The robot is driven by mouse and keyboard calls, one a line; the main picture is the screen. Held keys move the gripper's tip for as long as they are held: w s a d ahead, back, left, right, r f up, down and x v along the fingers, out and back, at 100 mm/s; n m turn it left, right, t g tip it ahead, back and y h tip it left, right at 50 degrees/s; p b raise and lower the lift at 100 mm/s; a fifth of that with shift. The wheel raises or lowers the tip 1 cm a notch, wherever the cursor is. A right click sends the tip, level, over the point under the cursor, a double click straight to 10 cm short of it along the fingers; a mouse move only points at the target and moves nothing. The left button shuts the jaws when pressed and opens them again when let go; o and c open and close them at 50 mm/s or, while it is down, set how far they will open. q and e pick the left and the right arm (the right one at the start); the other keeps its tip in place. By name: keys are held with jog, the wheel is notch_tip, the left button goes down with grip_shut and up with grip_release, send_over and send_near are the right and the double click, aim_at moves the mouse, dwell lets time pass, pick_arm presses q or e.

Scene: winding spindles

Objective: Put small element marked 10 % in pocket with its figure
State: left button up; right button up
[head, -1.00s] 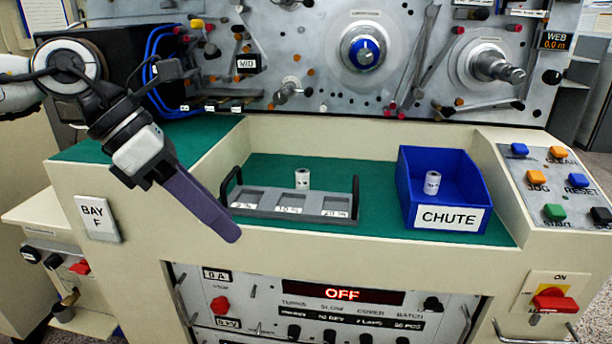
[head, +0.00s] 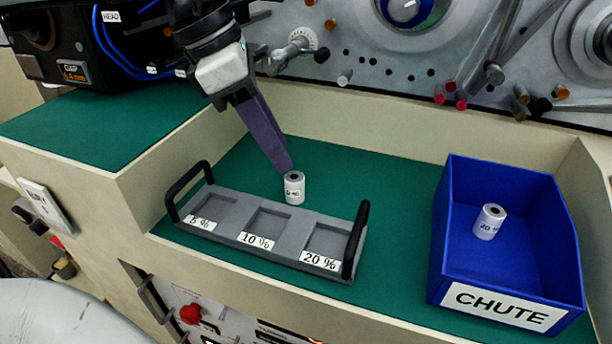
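A small white cylinder element (head: 294,188) with a dark hole in its top stands upright on the green mat behind the tray. Its printed figure is too small to read surely. The grey tray (head: 185,222) has three pockets in a row, marked 5 %, 10 % and 20 %. The 10 % pocket (head: 264,225) is in the middle, and all three look empty. Another white element (head: 489,221), marked 20, is in the blue chute bin. My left gripper (head: 284,166) points down with its purple tip just above and behind the first element. I see it edge-on, so its opening is hidden. My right gripper is not in view.
The blue chute bin (head: 449,235) stands to the right of the tray. Black handles (head: 356,238) rise at both tray ends. A cream wall and the machine panel with knobs stand behind. Green mat is free between tray and bin.

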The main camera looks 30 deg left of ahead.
aim_at(293, 177)
pick_arm(q)
jog(key=shift+s+x, duration=0.2)
jog(key=shift+x, duration=0.9)
jog(key=x, duration=0.5)
jog(key=shift+w+a+f, duration=0.15)
jog(key=shift+f, duration=0.25)
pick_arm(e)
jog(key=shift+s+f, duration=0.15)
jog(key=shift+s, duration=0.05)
pick_arm(q)
grip_shut()
jog(key=shift+r, duration=0.1)
notch_tip(293, 177, up, 28)
jog(key=p, duration=0.3)
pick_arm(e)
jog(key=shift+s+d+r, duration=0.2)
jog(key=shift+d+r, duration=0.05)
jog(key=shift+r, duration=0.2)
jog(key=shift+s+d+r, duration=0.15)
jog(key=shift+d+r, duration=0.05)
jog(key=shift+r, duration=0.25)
